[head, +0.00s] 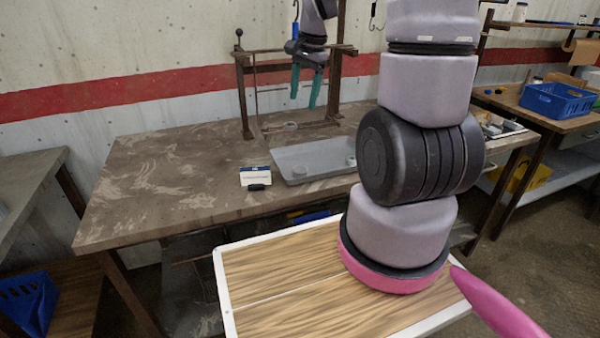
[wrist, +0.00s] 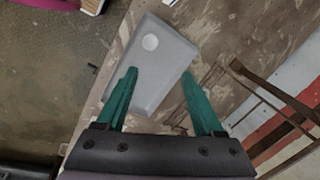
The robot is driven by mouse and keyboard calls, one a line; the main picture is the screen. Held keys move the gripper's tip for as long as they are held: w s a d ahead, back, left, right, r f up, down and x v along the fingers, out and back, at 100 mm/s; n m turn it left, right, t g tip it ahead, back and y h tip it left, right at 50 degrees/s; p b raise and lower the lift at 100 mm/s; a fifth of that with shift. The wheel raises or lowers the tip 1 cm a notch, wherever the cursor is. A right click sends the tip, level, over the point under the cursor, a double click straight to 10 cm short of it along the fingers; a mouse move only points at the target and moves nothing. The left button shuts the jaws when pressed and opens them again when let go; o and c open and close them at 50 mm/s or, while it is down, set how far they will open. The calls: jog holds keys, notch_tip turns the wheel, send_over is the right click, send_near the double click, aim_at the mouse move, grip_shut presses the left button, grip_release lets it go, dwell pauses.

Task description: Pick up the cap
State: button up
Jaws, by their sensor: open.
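A grey tray (head: 325,155) lies on the brown table, and also shows in the wrist view (wrist: 165,65). A small pale round piece (head: 351,161), which looks like a cap, sits at the tray's right end. A second small round piece (head: 299,171) sits near its left front corner. In the wrist view one pale disc (wrist: 150,42) shows plainly in the tray, beyond my fingertips; I cannot tell which piece it is. My gripper (head: 307,88) has teal fingers, pointing down above the back of the table. In the wrist view my gripper (wrist: 160,75) is open and empty, apart from the disc.
A brown metal rack frame (head: 244,95) with posts and a top rail stands at the table's back, close to my gripper. A white and blue labelled card (head: 256,176) stands left of the tray. The table's left half is clear. A blue basket (head: 558,100) is on the right bench.

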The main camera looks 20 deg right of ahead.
notch_tip(320, 180, down, 13)
jog(key=w+d+m+g, duration=0.2)
jog(key=m, duration=0.1)
send_over(300, 169)
jog(key=d, duration=0.1)
notch_tip(300, 169, down, 5)
jog(key=shift+w+d+r, duration=0.1)
jog(key=shift+a+f, duration=0.15)
jog(key=shift+f, duration=0.9)
jog(key=shift+a+f, duration=0.2)
jog(key=shift+f, duration=0.85)
jog(key=shift+a+f, duration=0.15)
jog(key=shift+f, duration=0.9)
jog(key=shift+c, duration=0.3)
jog(key=c, duration=0.9)
